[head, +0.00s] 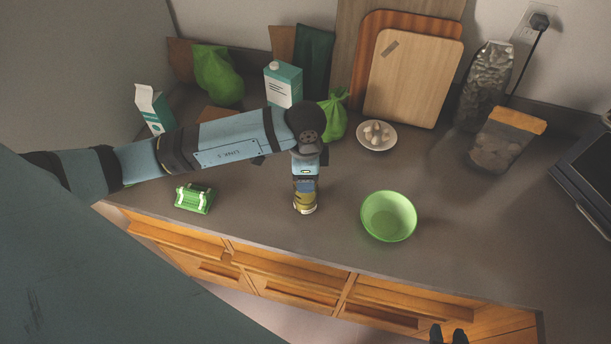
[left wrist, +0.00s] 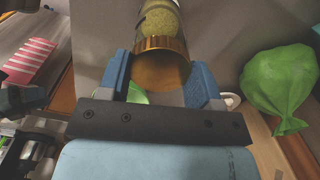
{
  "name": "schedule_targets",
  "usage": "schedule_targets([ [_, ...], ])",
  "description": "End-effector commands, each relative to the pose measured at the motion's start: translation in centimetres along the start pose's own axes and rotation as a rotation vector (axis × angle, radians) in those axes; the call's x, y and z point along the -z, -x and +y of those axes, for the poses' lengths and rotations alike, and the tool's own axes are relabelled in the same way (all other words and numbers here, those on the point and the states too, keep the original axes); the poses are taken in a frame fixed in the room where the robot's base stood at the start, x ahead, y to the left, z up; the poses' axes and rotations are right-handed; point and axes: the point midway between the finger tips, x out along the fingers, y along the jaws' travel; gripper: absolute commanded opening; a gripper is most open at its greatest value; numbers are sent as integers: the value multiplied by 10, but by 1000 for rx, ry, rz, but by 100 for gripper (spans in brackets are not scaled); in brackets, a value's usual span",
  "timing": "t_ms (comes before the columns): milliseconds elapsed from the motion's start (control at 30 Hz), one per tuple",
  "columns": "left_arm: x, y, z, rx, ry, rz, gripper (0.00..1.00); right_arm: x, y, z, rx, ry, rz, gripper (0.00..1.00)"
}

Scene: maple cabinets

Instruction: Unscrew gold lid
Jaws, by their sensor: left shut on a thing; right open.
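A jar with yellowish contents (head: 304,204) is upright on the counter in the head view, below my left gripper (head: 305,184). In the left wrist view the jar (left wrist: 160,18) has a gold lid (left wrist: 163,68), with the blue fingers of my left gripper (left wrist: 160,82) on either side. This gripper is shut on the lid. The lid is largely hidden by the gripper in the head view. Only the dark fingertips of my right gripper (head: 448,335) show at the bottom edge of the head view. They are apart, with nothing visible between them.
A green bowl (head: 388,216) stands right of the jar, and a green-and-white item (head: 194,198) lies left. Behind are a plate of pale items (head: 377,135), a green bag (head: 333,117), a carton (head: 283,84) and cutting boards (head: 414,75). The right front counter is clear.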

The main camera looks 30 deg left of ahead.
Motion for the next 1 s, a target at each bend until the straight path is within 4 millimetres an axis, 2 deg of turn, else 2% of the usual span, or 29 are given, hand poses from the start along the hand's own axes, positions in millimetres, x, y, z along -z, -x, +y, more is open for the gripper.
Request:
schedule_targets([
  [33, 0, 0, 0, 0, 0, 0, 63, -1, 0, 0, 0, 0, -1, 43],
  [133, 0, 0, 0, 0, -1, 0, 86, -2, 0, 0, 0, 0, -4, 43],
  [167, 0, 0, 0, 0, -1, 0, 88, -2, 0, 0, 0, 0, -4, 43],
  [567, 0, 1, 0, 1, -1, 1, 88, -2, 0, 5, -13, 8, 6, 43],
  [733, 1, 34, 0, 4, -4, 5, 88, -13, -3, 8, -22, 1, -3, 43],
  [1000, 1, 96, 0, 1, -2, 4, 88, -13, -4, 6, -17, -1, -4, 43],
])
